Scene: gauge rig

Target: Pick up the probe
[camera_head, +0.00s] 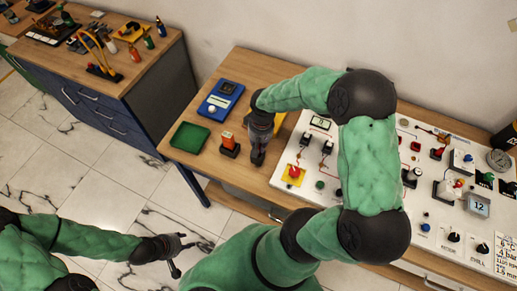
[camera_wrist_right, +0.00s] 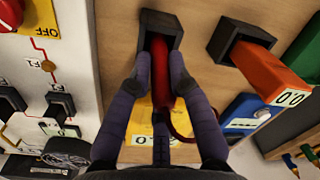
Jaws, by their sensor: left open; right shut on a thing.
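The probe (camera_wrist_right: 160,75) is red and stands in a black square holder (camera_wrist_right: 172,25) in the right wrist view. My right gripper (camera_wrist_right: 158,62) is shut around it, one finger on each side, with the probe's end still at the holder. A red cable runs from the probe beside a yellow device (camera_wrist_right: 139,122). In the head view my right gripper (camera_head: 258,158) points down at the wooden table and hides the probe. My left gripper (camera_head: 186,256) is open and empty over the floor at lower left.
An orange device (camera_head: 228,141) stands in its own black holder just left of my right gripper. A green tray (camera_head: 189,137) and a blue meter (camera_head: 220,100) lie nearby. A white panel (camera_head: 330,190) with switches and a red button is to the right.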

